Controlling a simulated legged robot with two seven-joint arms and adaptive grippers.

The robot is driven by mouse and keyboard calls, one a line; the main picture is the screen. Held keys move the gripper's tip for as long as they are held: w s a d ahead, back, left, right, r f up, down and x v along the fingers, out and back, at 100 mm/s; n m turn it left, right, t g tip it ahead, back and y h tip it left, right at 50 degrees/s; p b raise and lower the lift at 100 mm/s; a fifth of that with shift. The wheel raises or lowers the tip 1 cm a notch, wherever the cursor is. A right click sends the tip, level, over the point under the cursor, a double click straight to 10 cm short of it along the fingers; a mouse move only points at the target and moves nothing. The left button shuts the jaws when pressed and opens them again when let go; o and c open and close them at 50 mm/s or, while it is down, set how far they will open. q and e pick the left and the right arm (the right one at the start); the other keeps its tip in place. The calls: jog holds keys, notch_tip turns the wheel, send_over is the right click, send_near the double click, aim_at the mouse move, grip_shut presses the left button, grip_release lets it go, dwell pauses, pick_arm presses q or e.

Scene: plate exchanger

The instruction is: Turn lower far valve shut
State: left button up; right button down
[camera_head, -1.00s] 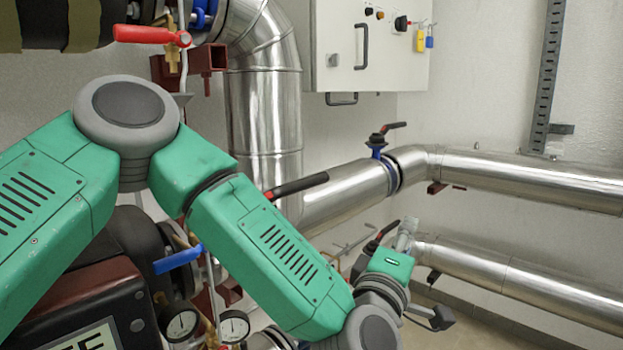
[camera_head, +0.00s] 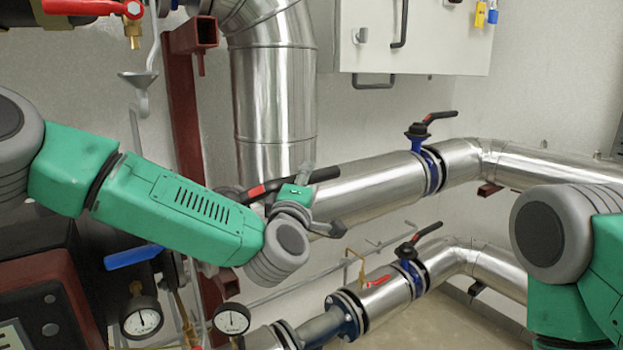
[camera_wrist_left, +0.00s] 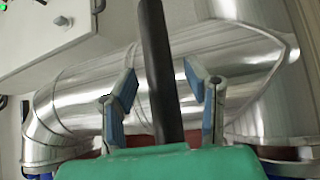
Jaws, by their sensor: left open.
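The lower far valve (camera_head: 408,254) sits on the lower silver pipe in the head view. It has a blue body, and its black-and-red handle (camera_head: 428,231) slants up to the right, away from the pipe's line. My left gripper (camera_head: 318,202) is up and to the left of it, well apart, beside the long black handle (camera_head: 325,174) of a nearer valve. In the left wrist view my left gripper (camera_wrist_left: 163,95) is open, with a black bar (camera_wrist_left: 158,60) seen between its fingers; contact cannot be told. My right arm shows at the right edge; its gripper is out of view.
An upper far valve (camera_head: 424,131) with a black-and-red handle stands on the upper silver pipe (camera_head: 375,192). Gauges (camera_head: 232,319) are at lower left, and a white cabinet (camera_head: 430,35) hangs above.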

aim_at(313, 182)
pick_arm(q)
jog(key=shift+w+a+f, duration=0.1)
jog(key=shift+w+f, duration=0.05)
jog(key=shift+w, duration=1)
jog(key=shift+d+r, duration=0.25)
jog(key=shift+d, duration=0.65)
jog(key=shift+w+f, duration=0.1)
jog(key=c, duration=0.5)
grip_shut()
jog(key=shift+a, duration=0.1)
pick_arm(e)
jog(key=shift+w+d+f, duration=0.1)
jog(key=shift+d, duration=0.15)
pick_arm(q)
jog(key=shift+f, duration=0.1)
